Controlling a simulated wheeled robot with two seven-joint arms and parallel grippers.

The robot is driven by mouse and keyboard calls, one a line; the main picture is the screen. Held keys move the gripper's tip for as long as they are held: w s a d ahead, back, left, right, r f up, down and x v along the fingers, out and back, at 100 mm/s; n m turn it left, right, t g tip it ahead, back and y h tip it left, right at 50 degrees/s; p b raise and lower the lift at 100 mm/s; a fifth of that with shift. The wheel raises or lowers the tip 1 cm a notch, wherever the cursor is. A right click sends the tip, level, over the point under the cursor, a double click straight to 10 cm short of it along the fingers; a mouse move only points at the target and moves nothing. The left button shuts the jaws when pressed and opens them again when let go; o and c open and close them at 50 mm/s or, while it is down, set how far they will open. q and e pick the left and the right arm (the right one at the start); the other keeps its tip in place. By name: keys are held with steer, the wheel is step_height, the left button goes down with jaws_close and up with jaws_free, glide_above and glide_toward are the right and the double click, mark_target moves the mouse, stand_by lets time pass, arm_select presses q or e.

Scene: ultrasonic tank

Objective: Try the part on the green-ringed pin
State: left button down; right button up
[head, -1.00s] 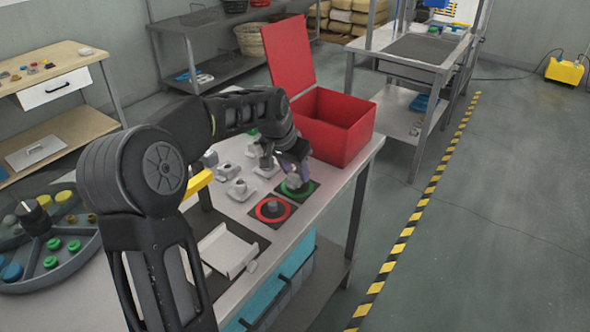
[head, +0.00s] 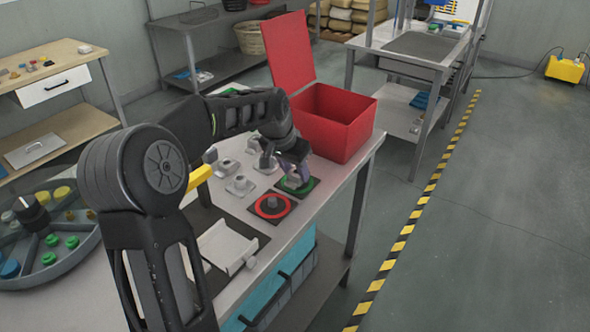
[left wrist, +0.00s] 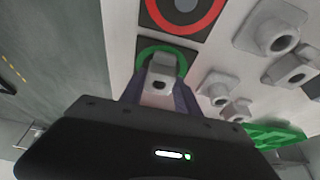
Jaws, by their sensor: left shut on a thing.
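My left gripper (head: 298,175) is shut on a small grey part (left wrist: 161,76), which sits between its fingertips in the left wrist view. The gripper is over the green-ringed pad (head: 311,183) near the table's right edge. The green ring (left wrist: 143,56) also shows behind the part in the left wrist view. The pin inside the ring is hidden by the part and fingers, so I cannot tell whether the part is around it or above it. The red-ringed pin (head: 272,204) stands bare beside it. My right gripper is not in view.
Several grey parts (head: 240,186) stand on the table left of the pads. An open red box (head: 335,130) stands behind the gripper. A white tray (head: 226,246) lies at the front, and a round sectioned tray (head: 75,262) is at the left.

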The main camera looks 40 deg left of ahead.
mark_target(295, 174)
arm_select(q)
steer(key=shift+s+f+b, duration=0.1)
steer(key=shift+f+b, duration=0.2)
steer(key=shift+f, duration=0.25)
stand_by(1.0)
steer(key=shift+r+p, duration=1.7)
steer(key=shift+r, duration=0.7)
steer(key=shift+r+p, duration=1.5)
steer(key=shift+r, duration=0.55)
steer(key=shift+d+f, duration=0.1)
steer(key=shift+f, duration=0.05)
